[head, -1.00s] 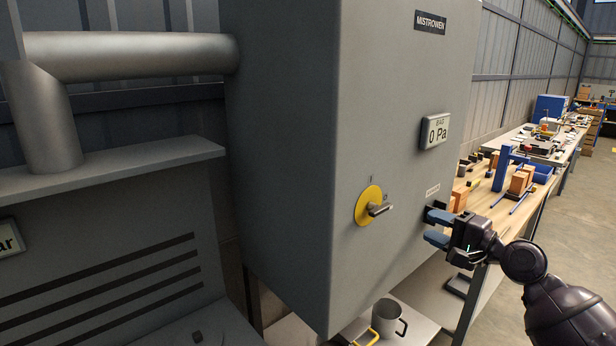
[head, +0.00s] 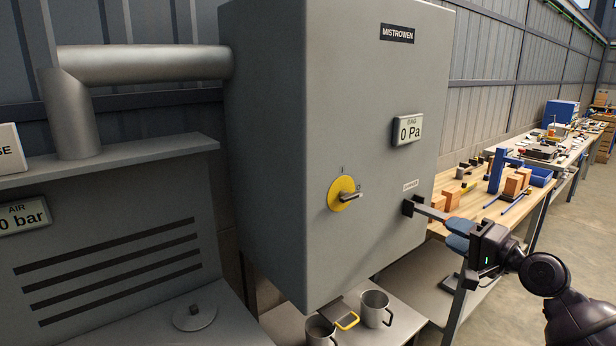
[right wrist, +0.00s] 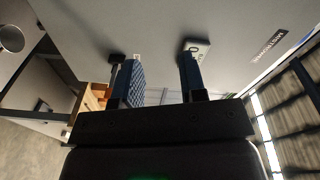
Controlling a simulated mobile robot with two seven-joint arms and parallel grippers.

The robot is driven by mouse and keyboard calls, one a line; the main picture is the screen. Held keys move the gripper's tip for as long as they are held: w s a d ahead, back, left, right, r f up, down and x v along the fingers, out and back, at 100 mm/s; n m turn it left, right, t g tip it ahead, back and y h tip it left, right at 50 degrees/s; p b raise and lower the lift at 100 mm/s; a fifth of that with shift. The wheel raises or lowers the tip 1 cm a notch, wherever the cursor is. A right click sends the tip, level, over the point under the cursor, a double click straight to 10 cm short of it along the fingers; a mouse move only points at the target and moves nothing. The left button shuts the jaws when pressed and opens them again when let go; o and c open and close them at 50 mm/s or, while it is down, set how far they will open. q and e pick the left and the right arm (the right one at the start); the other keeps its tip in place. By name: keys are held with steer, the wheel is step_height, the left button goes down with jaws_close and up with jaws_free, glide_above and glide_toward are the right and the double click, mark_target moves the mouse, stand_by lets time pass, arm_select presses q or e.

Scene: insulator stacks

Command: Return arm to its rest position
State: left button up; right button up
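My right gripper (head: 458,234) is at the right of the grey MISTROWEN cabinet (head: 290,130) in the head view. Its blue-padded fingers point left, toward the cabinet front. In the right wrist view my right gripper (right wrist: 160,82) shows two fingers well apart with nothing seen between them. A black fitting (head: 408,207) sits low on the cabinet face, and a grey bar runs from it toward the fingers. Whether the bar touches a finger I cannot tell. The black fitting also shows near the left fingertip in the wrist view (right wrist: 117,58). My left gripper is not in view.
The cabinet front carries a yellow rotary switch (head: 340,194) and a BAG display (head: 408,129) reading 0 Pa. Two grey mugs (head: 374,308) (head: 320,331) stand on a low shelf below. A wooden workbench (head: 482,207) with blocks is behind my gripper. Open floor lies at the right.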

steer(key=s+f+n+h, duration=0.4)
steer(key=s+f+n, duration=0.1)
steer(key=f, duration=0.6)
steer(key=s+f+n+h, duration=0.4)
steer(key=s+f+n, duration=0.15)
steer(key=f, duration=0.45)
steer(key=s+a+f+m+g+h, duration=0.1)
steer(key=s+f, duration=0.7)
steer(key=s, duration=0.2)
steer(key=s+a+f+g+h+b, duration=0.1)
steer(key=s+f+g, duration=0.1)
steer(key=s+f, duration=0.6)
steer(key=s, duration=0.2)
steer(key=shift+s+a+f+m, duration=0.15)
steer(key=shift+s+a+m, duration=0.15)
steer(key=shift+s+m, duration=0.1)
